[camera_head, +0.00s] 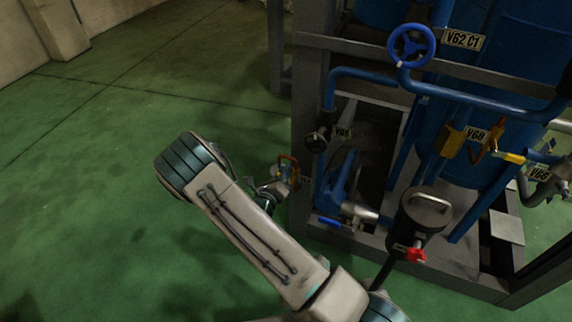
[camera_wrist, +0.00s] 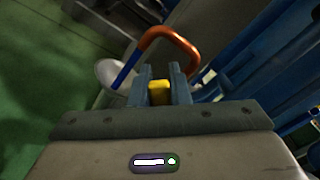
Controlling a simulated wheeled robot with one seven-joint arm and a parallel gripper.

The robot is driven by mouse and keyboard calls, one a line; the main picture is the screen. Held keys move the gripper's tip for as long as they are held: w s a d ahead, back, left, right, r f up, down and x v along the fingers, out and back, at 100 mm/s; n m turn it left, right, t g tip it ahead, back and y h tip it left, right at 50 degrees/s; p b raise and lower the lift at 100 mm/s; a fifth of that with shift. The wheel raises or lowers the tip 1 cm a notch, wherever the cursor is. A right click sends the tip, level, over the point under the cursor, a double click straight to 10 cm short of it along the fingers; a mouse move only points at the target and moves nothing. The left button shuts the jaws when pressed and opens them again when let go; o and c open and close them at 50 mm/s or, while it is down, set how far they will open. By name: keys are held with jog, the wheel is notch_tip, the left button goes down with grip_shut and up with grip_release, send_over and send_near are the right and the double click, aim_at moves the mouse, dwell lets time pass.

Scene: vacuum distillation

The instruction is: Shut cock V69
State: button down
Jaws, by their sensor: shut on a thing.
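A cock with an orange loop handle (camera_head: 289,168) sits at the left side of the frame, beside its grey post. In the wrist view the orange handle (camera_wrist: 170,42) arches just beyond my fingertips. My gripper (camera_wrist: 163,85) is shut on the yellow part of this handle (camera_wrist: 160,92), which shows between the two fingers. In the head view my gripper (camera_head: 270,188) reaches the handle from the lower left, and my arm covers part of it. I cannot read a V69 tag; a small plate (camera_head: 305,181) beside the cock is too small to read.
A blue handwheel (camera_head: 411,45) and blue pipes stand to the right. A blue lever (camera_head: 328,222) sits low on the frame. The green floor (camera_head: 120,130) at left is clear.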

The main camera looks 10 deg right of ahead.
jog(key=n+p, duration=0.1)
jog(key=f+n+p, duration=0.1)
jog(key=n, duration=0.1)
jog(key=a+n+p, duration=0.1)
jog(key=shift+w+f+n, duration=0.25)
jog(key=shift+w+n, duration=0.05)
jog(key=shift+n, duration=0.1)
jog(key=shift+f, duration=0.1)
jog(key=c, duration=1.4)
grip_release()
jog(key=shift+o, duration=0.2)
jog(key=shift+s+a+f, duration=0.1)
jog(key=shift+a, duration=0.05)
